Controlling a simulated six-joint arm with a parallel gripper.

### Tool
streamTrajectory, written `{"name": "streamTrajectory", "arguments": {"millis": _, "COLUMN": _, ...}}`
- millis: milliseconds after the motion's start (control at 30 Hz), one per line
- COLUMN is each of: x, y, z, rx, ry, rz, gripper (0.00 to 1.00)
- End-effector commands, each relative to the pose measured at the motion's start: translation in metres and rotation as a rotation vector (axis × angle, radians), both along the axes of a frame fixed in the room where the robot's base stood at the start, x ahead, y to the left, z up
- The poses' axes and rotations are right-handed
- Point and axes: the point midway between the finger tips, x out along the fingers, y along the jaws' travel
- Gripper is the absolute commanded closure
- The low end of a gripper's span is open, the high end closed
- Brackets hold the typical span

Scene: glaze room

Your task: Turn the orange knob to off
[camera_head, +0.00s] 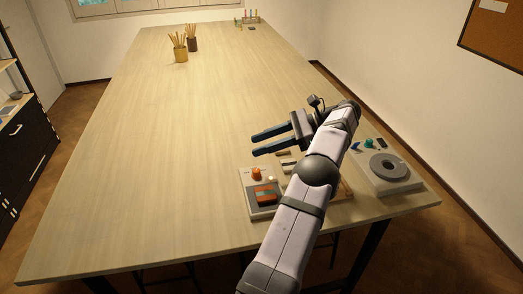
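The orange knob (256,173) sits on the upper part of a small pale control box (248,187) near the table's right front. An orange-red and dark panel (266,196) lies below the knob on the same box. The knob's pointer and its off mark are too small to read. My gripper (253,144) is above and beyond the box, with its two dark blue fingers pointing left. The fingers are apart with nothing visible between them, and they do not appear to touch the knob.
A pale device with a grey ring (389,167) and a teal knob (369,143) stands right of my arm. Two cups of sticks, one yellow (180,54) and one brown (193,44), and a small rack (247,20) stand far back. The table's left and middle are clear.

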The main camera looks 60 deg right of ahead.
Motion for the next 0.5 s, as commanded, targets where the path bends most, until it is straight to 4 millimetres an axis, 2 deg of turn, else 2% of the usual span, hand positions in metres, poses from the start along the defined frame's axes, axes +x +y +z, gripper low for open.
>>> {"name": "streamTrajectory", "arguments": {"millis": 67, "x": -0.011, "y": -0.006, "z": 0.006, "rx": -0.016, "ry": -0.001, "rz": -0.025, "gripper": 0.62}}
{"name": "streamTrajectory", "arguments": {"millis": 233, "x": -0.038, "y": -0.015, "z": 0.042, "rx": -0.092, "ry": -0.005, "rz": -0.084, "gripper": 0.62}}
{"name": "streamTrajectory", "arguments": {"millis": 333, "x": -0.057, "y": -0.010, "z": 0.057, "rx": -0.078, "ry": -0.004, "rz": -0.127, "gripper": 0.62}}
{"name": "streamTrajectory", "arguments": {"millis": 500, "x": -0.076, "y": 0.005, "z": 0.064, "rx": 0.019, "ry": -0.016, "rz": -0.208, "gripper": 0.62}}
